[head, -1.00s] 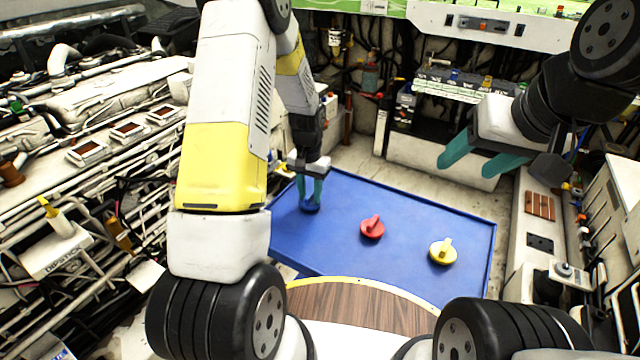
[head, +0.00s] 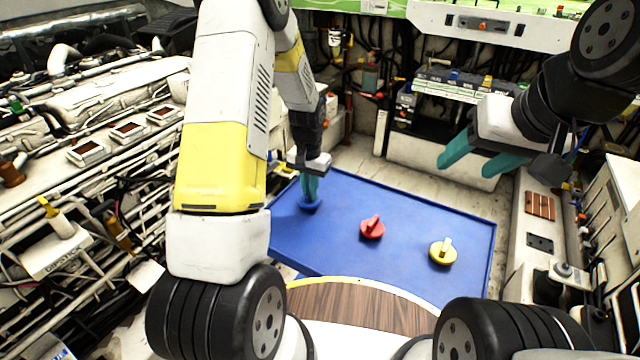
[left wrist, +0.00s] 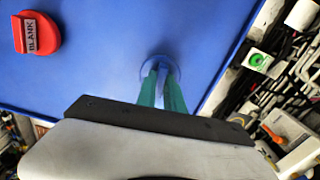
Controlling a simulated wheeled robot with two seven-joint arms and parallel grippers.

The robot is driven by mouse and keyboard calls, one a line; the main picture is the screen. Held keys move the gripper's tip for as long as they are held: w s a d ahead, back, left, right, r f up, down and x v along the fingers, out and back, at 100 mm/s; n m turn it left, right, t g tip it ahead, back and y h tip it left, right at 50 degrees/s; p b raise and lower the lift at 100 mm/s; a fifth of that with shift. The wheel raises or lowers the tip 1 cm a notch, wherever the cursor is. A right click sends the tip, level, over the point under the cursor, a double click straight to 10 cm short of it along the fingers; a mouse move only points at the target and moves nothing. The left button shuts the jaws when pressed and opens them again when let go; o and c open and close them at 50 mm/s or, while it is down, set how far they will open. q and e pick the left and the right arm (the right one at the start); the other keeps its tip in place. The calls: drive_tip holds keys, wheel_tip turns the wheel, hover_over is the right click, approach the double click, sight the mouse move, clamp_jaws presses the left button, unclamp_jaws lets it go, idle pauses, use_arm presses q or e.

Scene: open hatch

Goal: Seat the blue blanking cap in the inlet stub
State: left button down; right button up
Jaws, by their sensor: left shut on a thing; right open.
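The blue blanking cap (head: 310,204) is a low round disc at the left side of the blue tray (head: 400,215). My left gripper (head: 310,192) points down over it and is shut on its top. In the left wrist view the same cap (left wrist: 148,68) shows as a blue disc around the green fingertips (left wrist: 162,72), which hide its grip. The cap appears to be at the tray surface; I cannot tell if it touches it. My right gripper (head: 485,160) is open and empty, above the far right of the tray. I cannot pick out the inlet stub.
A red cap (head: 372,228) and a yellow cap (head: 443,251) stand on the tray to the right; the red one (left wrist: 38,34) is marked BLANK. Engine pipework (head: 90,130) fills the left side. A wooden round surface (head: 350,305) lies in front of the tray.

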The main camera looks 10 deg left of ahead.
use_arm(q)
drive_tip(key=shift+r, duration=0.5)
drive_tip(key=shift+r, duration=1.6)
drive_tip(key=shift+s+d+f+n, duration=0.15)
drive_tip(key=shift+s+n, duration=0.3)
drive_tip(key=shift+s, duration=0.4)
drive_tip(key=shift+s+d+f+n, duration=0.2)
drive_tip(key=shift+s+n, duration=0.3)
drive_tip(key=shift+s, duration=0.4)
drive_tip(key=shift+s+d+f+n, duration=0.15)
drive_tip(key=shift+s+n, duration=0.3)
drive_tip(key=shift+s, duration=0.4)
